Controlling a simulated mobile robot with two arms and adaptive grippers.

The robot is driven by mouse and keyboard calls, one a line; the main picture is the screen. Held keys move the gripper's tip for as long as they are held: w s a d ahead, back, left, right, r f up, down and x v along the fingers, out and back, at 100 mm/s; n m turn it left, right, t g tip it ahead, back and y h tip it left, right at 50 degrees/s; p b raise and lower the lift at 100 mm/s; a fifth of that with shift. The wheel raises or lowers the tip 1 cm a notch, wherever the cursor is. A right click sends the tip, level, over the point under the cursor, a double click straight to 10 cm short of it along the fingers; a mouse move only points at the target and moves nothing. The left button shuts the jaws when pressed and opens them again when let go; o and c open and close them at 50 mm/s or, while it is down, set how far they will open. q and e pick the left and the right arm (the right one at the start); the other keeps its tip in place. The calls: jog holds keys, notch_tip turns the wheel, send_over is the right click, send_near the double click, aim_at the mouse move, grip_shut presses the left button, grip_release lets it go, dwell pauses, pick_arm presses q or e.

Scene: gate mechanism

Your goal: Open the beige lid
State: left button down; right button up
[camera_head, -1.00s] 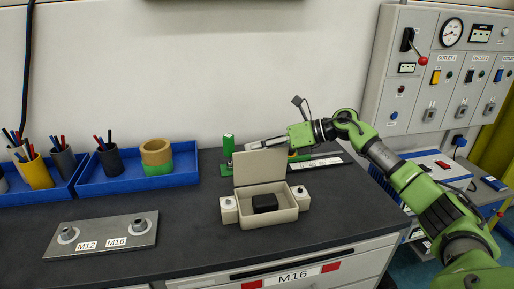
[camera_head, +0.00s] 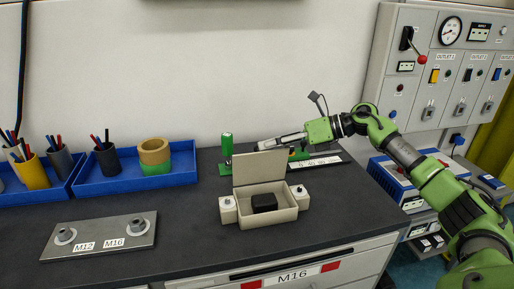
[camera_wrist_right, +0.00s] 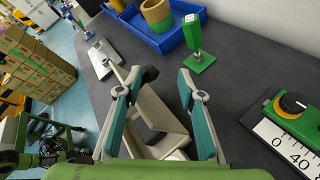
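The beige lid (camera_head: 260,168) stands raised, roughly upright, at the back of the beige box (camera_head: 268,217). The box is open at the top, and a black block (camera_head: 265,202) lies inside. My right gripper (camera_head: 262,146) is just behind and above the lid's top edge; whether it touches the lid cannot be told. In the right wrist view, my right gripper (camera_wrist_right: 160,78) has its two fingers spread apart, and the beige box (camera_wrist_right: 178,146) shows beyond and between them. My left gripper is not in view.
Small beige blocks (camera_head: 228,210) flank the box. A green-handled tool (camera_head: 227,145) stands behind it. Blue trays (camera_head: 120,186) and a metal plate marked M12 and M16 (camera_head: 100,236) are to the left. The counter right of the box is clear.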

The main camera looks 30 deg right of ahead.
jog(key=v, duration=0.7)
jog(key=shift+d, duration=0.1)
